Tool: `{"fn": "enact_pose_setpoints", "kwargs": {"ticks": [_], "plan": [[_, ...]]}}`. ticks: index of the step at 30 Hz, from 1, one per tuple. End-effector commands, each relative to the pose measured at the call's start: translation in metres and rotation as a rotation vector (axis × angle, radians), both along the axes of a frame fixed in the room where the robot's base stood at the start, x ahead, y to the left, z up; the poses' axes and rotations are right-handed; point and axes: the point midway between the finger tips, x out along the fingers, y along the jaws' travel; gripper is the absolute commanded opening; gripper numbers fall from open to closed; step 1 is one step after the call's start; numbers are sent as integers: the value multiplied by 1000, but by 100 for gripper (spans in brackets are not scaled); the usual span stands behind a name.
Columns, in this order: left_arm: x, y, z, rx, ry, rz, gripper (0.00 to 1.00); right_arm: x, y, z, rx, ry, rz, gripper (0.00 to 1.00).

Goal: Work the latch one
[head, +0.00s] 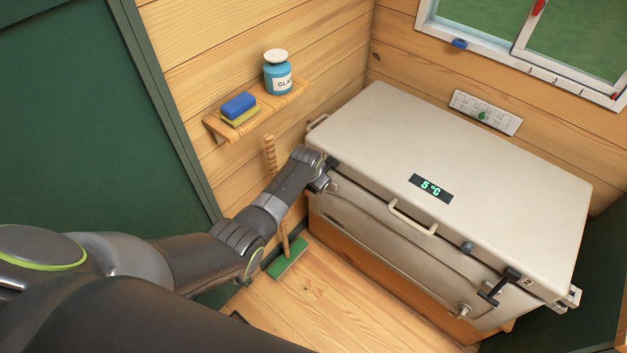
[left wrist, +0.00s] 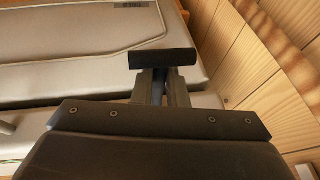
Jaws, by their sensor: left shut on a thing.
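A large off-white cool box (head: 450,160) with a green "5 °C" display stands against the wall, its lid down. My left gripper (head: 326,172) is at the box's left front corner, under the lid edge. The arm hides most of this latch in the head view. A second black latch (head: 498,285), marked 2, sits at the box's right front. My right gripper is not in view.
A wooden shelf (head: 262,108) with a blue jar (head: 278,78) and a sponge (head: 239,106) is on the wall above my left arm. A broom (head: 287,256) stands beside the box. The floor (head: 350,300) in front is clear.

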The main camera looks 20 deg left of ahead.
Motion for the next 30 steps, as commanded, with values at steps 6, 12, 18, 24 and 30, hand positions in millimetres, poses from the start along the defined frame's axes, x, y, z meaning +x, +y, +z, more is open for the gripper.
{"fn": "enact_pose_setpoints", "kwargs": {"ticks": [6, 12, 18, 24, 30], "plan": [[6, 0, 7, 1, -21, -2, 0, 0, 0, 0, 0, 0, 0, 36], [6, 0, 7, 1, -21, -2, 0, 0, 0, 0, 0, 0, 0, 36], [6, 0, 7, 1, -21, -2, 0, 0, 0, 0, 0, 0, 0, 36], [4, 0, 5, 1, -13, -1, 22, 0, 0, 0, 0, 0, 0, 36], [2, 0, 4, 0, -9, 0, 22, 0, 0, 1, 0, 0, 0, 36]]}}
